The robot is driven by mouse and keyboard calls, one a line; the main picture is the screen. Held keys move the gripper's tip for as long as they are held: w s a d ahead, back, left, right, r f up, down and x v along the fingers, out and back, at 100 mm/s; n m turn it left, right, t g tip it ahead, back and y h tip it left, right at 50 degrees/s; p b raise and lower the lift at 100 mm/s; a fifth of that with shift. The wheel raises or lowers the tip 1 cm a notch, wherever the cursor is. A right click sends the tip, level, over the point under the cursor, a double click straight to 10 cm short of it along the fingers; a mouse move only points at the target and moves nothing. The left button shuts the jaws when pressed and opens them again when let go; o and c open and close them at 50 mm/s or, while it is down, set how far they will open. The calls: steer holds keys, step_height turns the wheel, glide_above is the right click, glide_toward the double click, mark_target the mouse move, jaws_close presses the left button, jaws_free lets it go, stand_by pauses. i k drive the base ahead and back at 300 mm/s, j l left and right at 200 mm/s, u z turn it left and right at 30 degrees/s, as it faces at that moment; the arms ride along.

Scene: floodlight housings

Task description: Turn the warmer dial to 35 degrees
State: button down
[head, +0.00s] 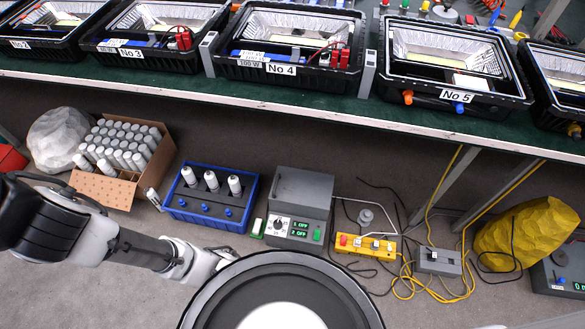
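A grey box (302,190) stands on the floor below the bench, right of the blue tray. I take it to be the warmer. Its sloped front carries a dial (279,226) with a dark knob on a white face at the left. Right of the dial are two small green displays (300,229) that seem to read "OFF", and a green switch (317,235). The dial's scale and pointer setting are too small to read. My arm reaches in from the left, its visible end in front of the blue tray. My gripper cannot be made out.
A blue tray (205,217) with white cylinders and a cardboard box (104,189) stand left of the grey box. A yellow power strip (366,246), loose cables and a grey switch box (438,261) lie right. The green bench (330,100) with floodlight housings overhangs behind.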

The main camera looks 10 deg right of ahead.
mark_target(277, 225)
steer(key=k+l+z, duration=0.1)
steer(key=k, duration=0.6)
steer(key=u, duration=0.15)
steer(key=k+j+z, duration=0.15)
steer(key=k+j, duration=0.15)
steer(key=i+l, duration=0.1)
steer(key=i, duration=0.15)
steer(key=i+l+u, duration=0.1)
steer(key=i, duration=0.2)
